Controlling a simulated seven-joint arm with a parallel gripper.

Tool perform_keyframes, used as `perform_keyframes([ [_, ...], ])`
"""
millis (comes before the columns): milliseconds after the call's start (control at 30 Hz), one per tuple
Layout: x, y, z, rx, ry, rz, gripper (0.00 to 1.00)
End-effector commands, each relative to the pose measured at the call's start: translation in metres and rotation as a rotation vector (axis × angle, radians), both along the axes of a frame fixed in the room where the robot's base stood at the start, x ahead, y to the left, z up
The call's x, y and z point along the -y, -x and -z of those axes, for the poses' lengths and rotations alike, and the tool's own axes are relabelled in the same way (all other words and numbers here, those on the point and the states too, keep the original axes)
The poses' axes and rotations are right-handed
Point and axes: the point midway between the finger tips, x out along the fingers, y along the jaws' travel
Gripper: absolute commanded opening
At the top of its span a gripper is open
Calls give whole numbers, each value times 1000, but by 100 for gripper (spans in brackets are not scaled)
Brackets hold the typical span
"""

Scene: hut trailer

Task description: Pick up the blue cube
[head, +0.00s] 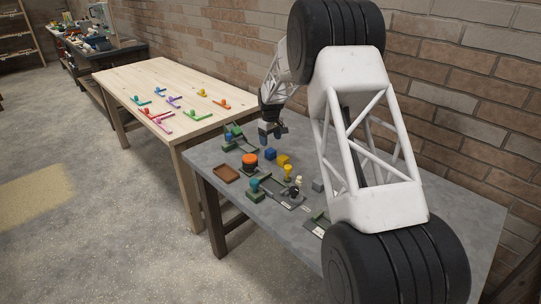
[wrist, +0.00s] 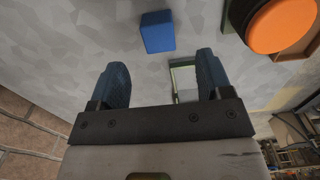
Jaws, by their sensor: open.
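The blue cube (head: 270,154) rests on the grey table, just right of a round orange button (head: 250,160). In the wrist view the blue cube (wrist: 157,32) lies beyond my fingertips, roughly in line with the gap between them. My gripper (head: 270,134) is above the table near the cube, appearing just behind it in the head view. In the wrist view my gripper (wrist: 161,66) has its two dark blue fingers apart with nothing between them. The fingers are not touching the cube.
Yellow blocks (head: 283,160) sit close right of the cube. A brown tray (head: 225,173), a yellow joystick (head: 287,173) and a grey cube (head: 318,186) are on the same table. The orange button (wrist: 282,22) shows right in the wrist view. A brick wall (head: 440,70) stands behind.

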Motion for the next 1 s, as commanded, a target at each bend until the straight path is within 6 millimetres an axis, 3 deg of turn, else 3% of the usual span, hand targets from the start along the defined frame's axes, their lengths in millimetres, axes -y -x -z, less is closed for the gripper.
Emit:
perform_keyframes([
  [433,0,0,24,-1,0,0,72],
  [1000,0,-1,36,-1,1,0,72],
])
